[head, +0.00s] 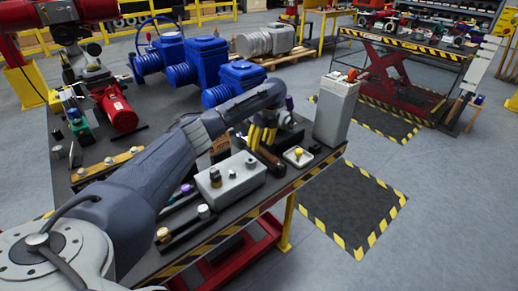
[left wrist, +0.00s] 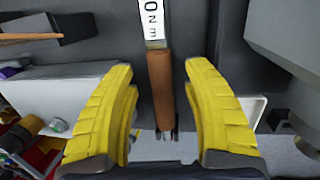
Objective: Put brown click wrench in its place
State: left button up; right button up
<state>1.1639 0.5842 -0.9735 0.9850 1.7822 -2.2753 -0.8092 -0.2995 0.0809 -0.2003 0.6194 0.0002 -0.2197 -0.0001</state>
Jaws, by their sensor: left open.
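The brown click wrench (left wrist: 160,80) shows in the left wrist view. It has a brown handle and a pale scale with black lettering above it. It lies along the picture, over the dark workbench top. My left gripper (left wrist: 162,115) has two yellow ribbed fingers, spread apart, one on each side of the brown handle with gaps between. In the head view my left gripper (head: 262,138) is low over the right end of the workbench, and a brown handle (head: 269,162) shows just below its fingers. My right gripper is in neither view.
A grey box with knobs (head: 230,178) stands left of my gripper on the workbench. A tall grey box (head: 336,108) stands at the bench's right end. A small white tray (head: 298,157) lies near the front edge.

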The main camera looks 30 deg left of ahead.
pick_arm(q)
notch_tip(320, 180, up, 8)
jog(key=d, duration=0.1)
jog(key=shift+w+d+r, duration=0.2)
jog(key=shift+w+r, duration=0.05)
jog(key=shift+w, duration=0.15)
jog(key=shift+w+r, duration=0.1)
